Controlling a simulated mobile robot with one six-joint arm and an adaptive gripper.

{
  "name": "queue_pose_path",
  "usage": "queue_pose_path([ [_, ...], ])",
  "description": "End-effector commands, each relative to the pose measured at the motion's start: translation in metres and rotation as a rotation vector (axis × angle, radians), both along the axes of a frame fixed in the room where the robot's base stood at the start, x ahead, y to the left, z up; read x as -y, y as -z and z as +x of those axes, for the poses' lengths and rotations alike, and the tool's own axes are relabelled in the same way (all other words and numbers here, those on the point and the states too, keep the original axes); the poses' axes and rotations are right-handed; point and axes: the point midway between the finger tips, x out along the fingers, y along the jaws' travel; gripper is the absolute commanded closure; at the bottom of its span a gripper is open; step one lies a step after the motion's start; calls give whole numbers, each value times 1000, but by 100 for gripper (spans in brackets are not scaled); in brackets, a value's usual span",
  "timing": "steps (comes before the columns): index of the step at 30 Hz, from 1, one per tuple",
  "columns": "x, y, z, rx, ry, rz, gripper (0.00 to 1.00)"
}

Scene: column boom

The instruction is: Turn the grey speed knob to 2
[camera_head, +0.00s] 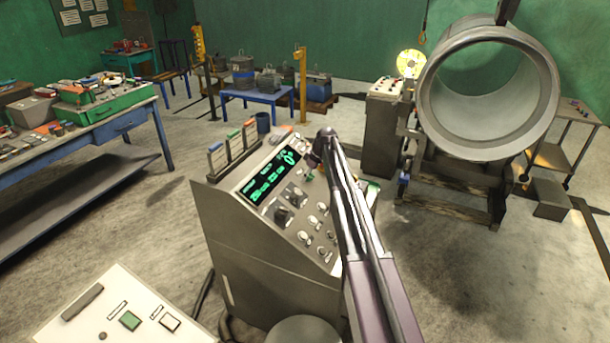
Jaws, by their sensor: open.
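A grey control console (250,255) stands in the middle of the head view, with a sloping panel and a dark display (268,180) with green digits. Below the display are dark knobs, one larger (283,214) and one smaller (298,196). Several lighter grey knobs (312,222) sit to their right. Labels are too small to read, so I cannot tell which is the speed knob or its setting. My arm comes up from the lower right across the panel's right side. My gripper (315,162) is small and partly hidden at the panel's upper right, open, apart from the dark knobs.
A pale button panel (110,310) is at lower left. A workbench (130,124) stands at left, and a large metal ring (440,100) at right.

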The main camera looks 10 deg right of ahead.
Motion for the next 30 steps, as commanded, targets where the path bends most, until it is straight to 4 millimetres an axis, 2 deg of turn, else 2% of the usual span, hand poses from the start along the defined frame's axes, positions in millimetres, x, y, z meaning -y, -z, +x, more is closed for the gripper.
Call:
queue_pose_path([
  [3,4,-14,-2,0,1,0,13],
  [12,10,-30,-6,0,1,0,13],
  [30,11,-31,-8,0,1,0,13],
])
